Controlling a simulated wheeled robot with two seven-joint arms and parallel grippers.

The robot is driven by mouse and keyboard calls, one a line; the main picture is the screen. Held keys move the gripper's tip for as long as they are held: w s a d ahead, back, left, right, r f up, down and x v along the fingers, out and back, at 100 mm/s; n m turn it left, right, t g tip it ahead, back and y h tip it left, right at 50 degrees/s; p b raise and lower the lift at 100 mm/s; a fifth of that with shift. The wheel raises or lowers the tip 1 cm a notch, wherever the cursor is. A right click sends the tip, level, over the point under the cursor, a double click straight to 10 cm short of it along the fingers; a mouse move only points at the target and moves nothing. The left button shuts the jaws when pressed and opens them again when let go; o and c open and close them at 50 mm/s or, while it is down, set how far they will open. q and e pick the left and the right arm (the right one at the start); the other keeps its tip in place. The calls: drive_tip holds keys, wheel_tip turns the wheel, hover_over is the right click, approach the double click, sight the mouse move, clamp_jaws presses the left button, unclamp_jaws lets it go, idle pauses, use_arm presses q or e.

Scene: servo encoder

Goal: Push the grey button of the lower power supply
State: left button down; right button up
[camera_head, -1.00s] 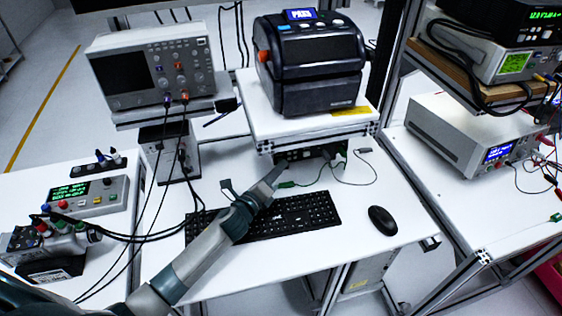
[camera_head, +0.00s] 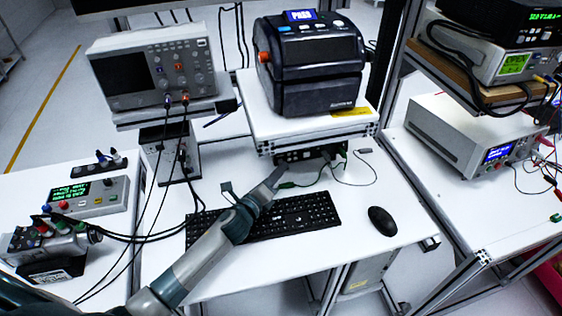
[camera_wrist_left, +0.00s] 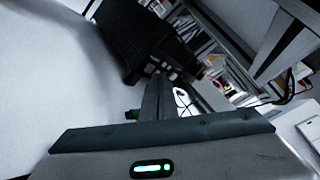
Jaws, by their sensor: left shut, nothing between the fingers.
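A dark box with front knobs or buttons and plugged leads (camera_head: 308,154) sits under the printer shelf; it appears to be the power supply, though the shelf hides most of it. In the left wrist view this dark box (camera_wrist_left: 140,38) stands just beyond the fingertips, with small light buttons low on its front. I cannot pick out the grey button for sure, nor tell a lower unit from an upper one. My left gripper (camera_head: 278,173) is shut and empty, its fingers pointing at the box's front; contact cannot be told. Its fingers also show in the left wrist view (camera_wrist_left: 158,82). My right gripper is not in view.
A black keyboard (camera_head: 292,217) lies below my left gripper, with a mouse (camera_head: 382,221) to its right. Green and black leads (camera_head: 318,180) loop in front of the box. The shelf (camera_head: 262,113) with the label printer (camera_head: 312,72) overhangs it. An oscilloscope (camera_head: 150,72) stands left.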

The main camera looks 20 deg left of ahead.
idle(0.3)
use_arm(q)
drive_tip(key=shift+s+d+r+p, duration=0.15)
drive_tip(key=shift+s+d+p, duration=0.1)
drive_tip(key=shift+s+d, duration=0.35)
drive_tip(key=shift+s+d+r+p, duration=0.2)
drive_tip(key=shift+s+d+p, duration=0.15)
drive_tip(key=shift+s, duration=0.5)
drive_tip(key=shift+s+d+r+p, duration=0.2)
drive_tip(key=shift+s+d, duration=0.3)
drive_tip(key=shift+s, duration=0.2)
drive_tip(key=shift+s+d, duration=0.2)
drive_tip(key=shift+s, duration=0.1)
drive_tip(key=shift+s, duration=0.1)
